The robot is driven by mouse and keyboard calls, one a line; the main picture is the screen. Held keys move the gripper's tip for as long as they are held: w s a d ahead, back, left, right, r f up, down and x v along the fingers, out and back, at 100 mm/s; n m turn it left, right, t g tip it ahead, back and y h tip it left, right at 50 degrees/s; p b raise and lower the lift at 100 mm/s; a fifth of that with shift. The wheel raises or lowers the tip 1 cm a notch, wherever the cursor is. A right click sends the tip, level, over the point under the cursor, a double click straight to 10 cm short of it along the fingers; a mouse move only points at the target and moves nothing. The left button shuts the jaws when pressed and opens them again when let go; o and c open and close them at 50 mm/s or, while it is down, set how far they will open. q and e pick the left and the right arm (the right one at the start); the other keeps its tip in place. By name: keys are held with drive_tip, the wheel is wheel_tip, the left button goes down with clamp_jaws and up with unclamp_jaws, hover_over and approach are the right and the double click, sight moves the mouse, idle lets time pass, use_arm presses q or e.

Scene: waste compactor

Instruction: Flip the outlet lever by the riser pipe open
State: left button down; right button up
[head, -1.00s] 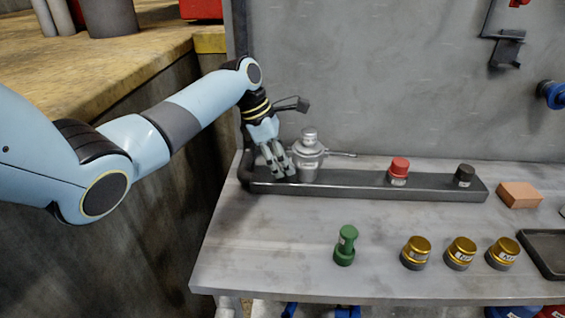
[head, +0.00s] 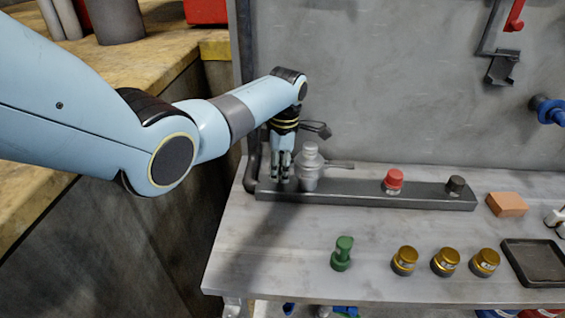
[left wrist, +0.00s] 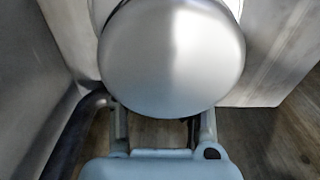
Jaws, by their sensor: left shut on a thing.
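A dark riser pipe (head: 252,165) rises at the rail's left end. My left gripper (head: 282,178) points down between the riser pipe and the fitting. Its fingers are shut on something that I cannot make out. The outlet lever cannot be told apart there. In the left wrist view, the fitting's silver dome (left wrist: 172,58) fills the top and hides what lies at the fingertips. My right gripper is not in view.
A red cap (head: 394,180) and a black cap (head: 456,184) sit on the rail. In front are a green piece (head: 342,254), several brass caps (head: 445,262) and a dark tray (head: 535,265). An orange block (head: 507,204) lies at the right. A grey wall stands behind.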

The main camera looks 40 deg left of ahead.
use_arm(q)
drive_tip(key=shift+s+a+r+g+y, duration=0.1)
drive_tip(key=shift+r+g+y, duration=0.1)
drive_tip(key=shift+g+y, duration=0.45)
drive_tip(key=c, duration=1.2)
unclamp_jaws()
drive_tip(key=shift+r, duration=0.15)
drive_tip(key=s+a+v, duration=0.1)
drive_tip(key=v, duration=0.8)
drive_tip(key=shift+s+a+r, duration=0.15)
drive_tip(key=shift+a+r, duration=0.1)
drive_tip(key=shift+r, duration=0.25)
